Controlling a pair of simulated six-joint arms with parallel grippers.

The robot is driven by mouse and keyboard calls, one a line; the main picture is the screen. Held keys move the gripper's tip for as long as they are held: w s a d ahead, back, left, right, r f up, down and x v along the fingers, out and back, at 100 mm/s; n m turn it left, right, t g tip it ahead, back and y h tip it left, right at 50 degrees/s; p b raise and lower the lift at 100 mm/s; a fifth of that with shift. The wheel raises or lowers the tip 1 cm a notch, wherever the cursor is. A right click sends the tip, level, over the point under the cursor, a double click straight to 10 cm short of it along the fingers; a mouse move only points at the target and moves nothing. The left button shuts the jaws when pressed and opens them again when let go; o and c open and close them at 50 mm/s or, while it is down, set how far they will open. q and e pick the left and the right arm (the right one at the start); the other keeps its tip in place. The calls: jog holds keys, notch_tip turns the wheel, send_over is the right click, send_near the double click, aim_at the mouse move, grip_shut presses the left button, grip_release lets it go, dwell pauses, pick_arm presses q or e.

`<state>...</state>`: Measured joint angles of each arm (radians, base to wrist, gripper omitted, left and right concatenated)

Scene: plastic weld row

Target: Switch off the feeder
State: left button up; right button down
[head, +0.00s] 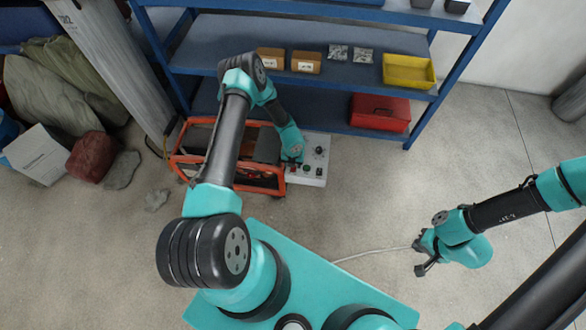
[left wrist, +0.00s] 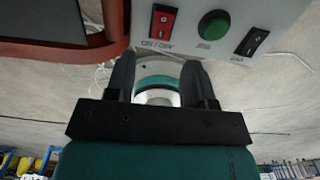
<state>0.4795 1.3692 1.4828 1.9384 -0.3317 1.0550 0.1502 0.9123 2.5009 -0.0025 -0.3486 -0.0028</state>
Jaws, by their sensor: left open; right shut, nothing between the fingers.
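A light grey control box (head: 314,160) stands on the floor beside an orange-framed machine (head: 262,187). In the left wrist view its panel (left wrist: 290,12) shows a red rocker switch (left wrist: 163,22) labelled ON/OFF, a green round button (left wrist: 213,24) and a black rocker switch (left wrist: 251,41). My left gripper (left wrist: 158,65) is open, its two fingers apart and empty just below the red rocker; I cannot tell whether they touch it. In the head view my left arm covers part of the box and hides the fingers. My right gripper (head: 421,269) is shut and empty above bare floor at the right.
A blue shelf (head: 232,57) stands behind, with small boxes, a yellow bin (head: 408,70) and a red toolbox (head: 380,112). Sacks (head: 60,100) and a red bundle (head: 92,156) lie at left. A thin pale cable (head: 372,253) crosses the floor.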

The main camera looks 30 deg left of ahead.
aim_at(293, 170)
pick_arm(q)
jog(key=shift+f, duration=2.6)
